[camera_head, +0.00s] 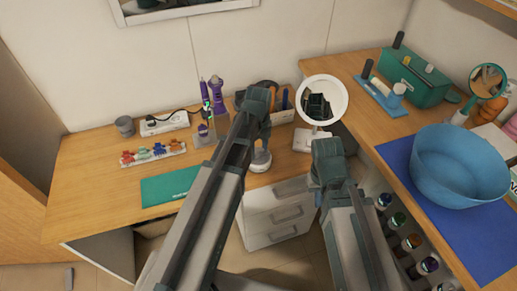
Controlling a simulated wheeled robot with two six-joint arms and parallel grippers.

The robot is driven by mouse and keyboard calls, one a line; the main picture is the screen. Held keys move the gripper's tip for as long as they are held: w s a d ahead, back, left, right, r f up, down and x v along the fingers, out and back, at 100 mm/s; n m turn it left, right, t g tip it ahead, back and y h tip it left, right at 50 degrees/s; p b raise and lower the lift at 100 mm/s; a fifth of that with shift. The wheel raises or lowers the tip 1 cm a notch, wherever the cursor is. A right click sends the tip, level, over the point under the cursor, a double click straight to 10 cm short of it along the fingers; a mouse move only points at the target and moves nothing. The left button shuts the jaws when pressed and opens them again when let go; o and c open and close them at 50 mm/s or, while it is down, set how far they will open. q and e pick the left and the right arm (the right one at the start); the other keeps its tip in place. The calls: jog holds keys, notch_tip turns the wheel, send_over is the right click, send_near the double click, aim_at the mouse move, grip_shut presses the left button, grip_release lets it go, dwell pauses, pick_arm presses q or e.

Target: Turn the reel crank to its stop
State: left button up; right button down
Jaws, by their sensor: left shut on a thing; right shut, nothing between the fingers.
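My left arm reaches up the middle of the view and bends down at its far end. Its gripper (263,147) is small and partly hidden, low over the front edge of the table. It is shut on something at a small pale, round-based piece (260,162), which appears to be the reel. The crank itself cannot be made out behind the gripper. My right arm rises to the right of the left one and ends in a dark block below the round mirror. Its gripper fingers are hidden.
A wooden organiser (284,117) and a round lit mirror (323,98) stand behind. At left are a purple bottle (217,92), a power strip (164,124), a strip of coloured clips (153,153) and a green mat (170,188). A blue bowl (459,167) stands on the right counter.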

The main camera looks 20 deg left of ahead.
aim_at(259, 152)
pick_arm(q)
jog(key=shift+m, duration=1.1)
jog(key=o, duration=1.4)
jog(key=shift+c, duration=0.2)
jog(key=shift+r, duration=0.15)
notch_tip(259, 152, up, 14)
jog(key=p, duration=1.4)
jog(key=shift+f, duration=0.25)
